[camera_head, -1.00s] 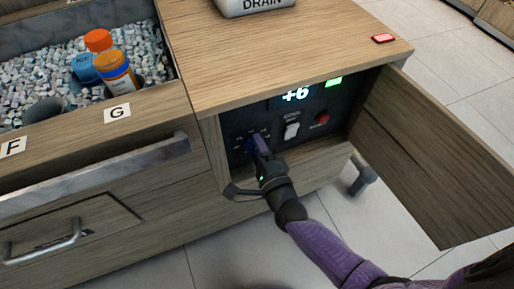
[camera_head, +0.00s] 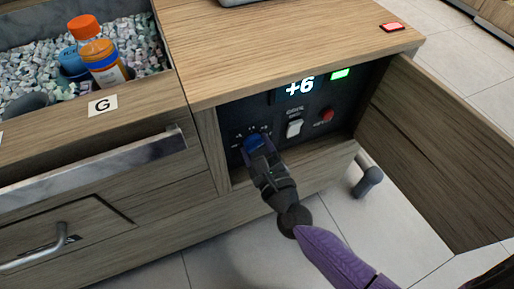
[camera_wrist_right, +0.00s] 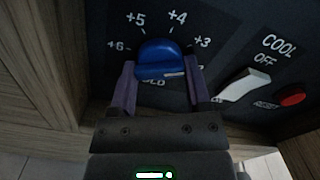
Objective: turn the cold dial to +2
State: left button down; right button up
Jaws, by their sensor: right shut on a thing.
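The blue cold dial (camera_head: 254,141) sits on the dark control panel inside the open cabinet bay. In the right wrist view the dial (camera_wrist_right: 158,56) has marks +6, +5, +4 and +3 around its upper side. The display (camera_head: 300,87) reads +6. My left gripper is not in view.
Right of the dial are a white rocker switch (camera_head: 294,128) and a red reset button (camera_head: 327,114). The wooden cabinet door (camera_head: 440,150) stands open at the right. The wooden counter (camera_head: 260,60) overhangs the panel.

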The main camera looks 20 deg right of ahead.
jog(key=m+b, duration=0.1)
jog(key=m, duration=0.2)
jog(key=shift+a+f, duration=0.1)
jog(key=shift+f, duration=0.1)
pick_arm(q)
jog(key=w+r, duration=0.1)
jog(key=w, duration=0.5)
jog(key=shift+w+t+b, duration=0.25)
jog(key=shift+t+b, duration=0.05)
jog(key=shift+b, duration=0.15)
pick_arm(e)
jog(key=shift+r+m, duration=0.1)
jog(key=shift+m, duration=1.2)
jog(key=o, duration=1.3)
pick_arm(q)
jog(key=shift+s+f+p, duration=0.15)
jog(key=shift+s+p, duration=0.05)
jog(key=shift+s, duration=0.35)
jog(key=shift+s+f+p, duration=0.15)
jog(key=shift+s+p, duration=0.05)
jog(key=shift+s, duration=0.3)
pick_arm(e)
jog(key=s, duration=1)
